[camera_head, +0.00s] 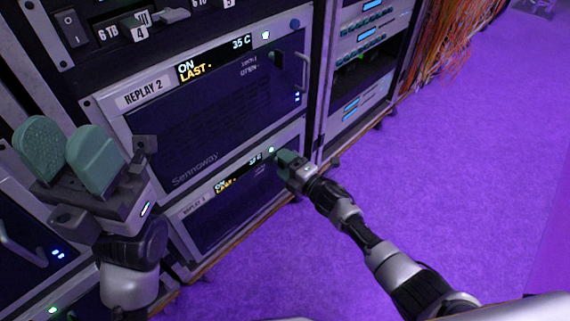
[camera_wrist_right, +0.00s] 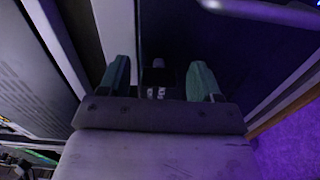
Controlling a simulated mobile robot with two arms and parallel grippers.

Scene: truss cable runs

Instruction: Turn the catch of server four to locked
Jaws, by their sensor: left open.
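A server labelled REPLAY 2 (camera_head: 195,145) fills the middle of the head view, with a small dark catch (camera_head: 276,60) near its right side. A similar server (camera_head: 232,200) sits below it; its label number is too small to read surely. I see no label that clearly reads server four. My right gripper (camera_head: 283,158) is at the upper right of this lower server and hides its catch area. In the right wrist view the fingers of my right gripper (camera_wrist_right: 159,80) stand apart, with a small dark piece (camera_wrist_right: 158,75) between them. My left gripper (camera_head: 68,152) is open and empty.
A bay strip with a switch (camera_head: 70,27) and a drive marked 4 (camera_head: 140,32) is at the top left. Another rack (camera_head: 360,100) stands right, with orange cables (camera_head: 440,45) beyond. A unit with a handle (camera_head: 25,245) is lower left. The purple floor (camera_head: 460,170) is clear.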

